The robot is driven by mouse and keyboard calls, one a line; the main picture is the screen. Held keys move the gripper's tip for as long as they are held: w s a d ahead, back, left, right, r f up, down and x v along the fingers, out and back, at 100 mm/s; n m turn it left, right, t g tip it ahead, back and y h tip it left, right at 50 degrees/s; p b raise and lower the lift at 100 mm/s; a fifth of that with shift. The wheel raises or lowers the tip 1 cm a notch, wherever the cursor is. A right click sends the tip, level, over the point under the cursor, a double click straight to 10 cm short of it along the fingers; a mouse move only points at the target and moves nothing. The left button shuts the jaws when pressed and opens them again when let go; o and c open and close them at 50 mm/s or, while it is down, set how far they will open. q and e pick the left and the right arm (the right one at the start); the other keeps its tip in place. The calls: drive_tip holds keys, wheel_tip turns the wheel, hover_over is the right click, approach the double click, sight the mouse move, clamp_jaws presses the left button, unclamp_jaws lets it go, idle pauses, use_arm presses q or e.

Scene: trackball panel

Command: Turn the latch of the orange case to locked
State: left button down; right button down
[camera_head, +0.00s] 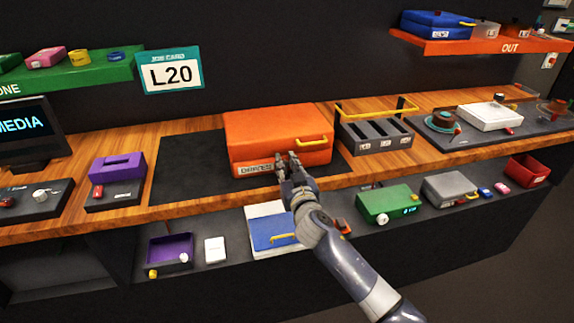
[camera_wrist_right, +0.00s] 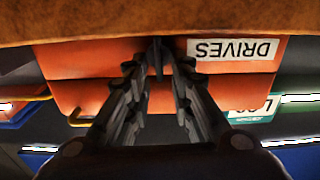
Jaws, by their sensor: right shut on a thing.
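The orange case (camera_head: 265,125) lies closed on a dark mat on the wooden counter. Its front carries a white DRIVES label (camera_head: 256,169) and a yellow handle (camera_head: 311,141). My right gripper (camera_head: 287,161) is at the case's front face, just right of the label. In the right wrist view, where the label is upside down, the gripper (camera_wrist_right: 160,60) is shut on a small dark piece, the latch (camera_wrist_right: 157,54), at the orange case (camera_wrist_right: 80,62). The fingers hide most of the latch, and I cannot tell its angle. My left gripper is not in view.
A grey slotted box (camera_head: 375,138) with a yellow bar stands right of the case. A purple box (camera_head: 117,167) stands to the left. The lower shelf holds a blue case (camera_head: 270,229) and a green box (camera_head: 388,202). The dark mat (camera_head: 185,175) left of the case is clear.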

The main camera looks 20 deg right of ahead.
drive_tip(key=n, duration=0.5)
drive_tip(key=shift+a+f, duration=0.15)
drive_tip(key=shift+a, duration=0.25)
drive_tip(key=n, duration=0.5)
drive_tip(key=shift+a+f+n, duration=0.3)
drive_tip(key=shift+a, duration=0.05)
drive_tip(key=n, duration=0.3)
drive_tip(key=shift+a+f+n+p, duration=0.1)
drive_tip(key=shift+f+n+p, duration=0.15)
drive_tip(key=shift+n+p, duration=0.05)
drive_tip(key=shift+a+f+n, duration=0.1)
drive_tip(key=shift+f+n, duration=0.05)
drive_tip(key=shift+n, duration=0.7)
drive_tip(key=shift+f+n, duration=0.15)
drive_tip(key=shift+n, duration=0.7)
drive_tip(key=c, duration=1.8)
unclamp_jaws()
drive_tip(key=shift+f, duration=0.1)
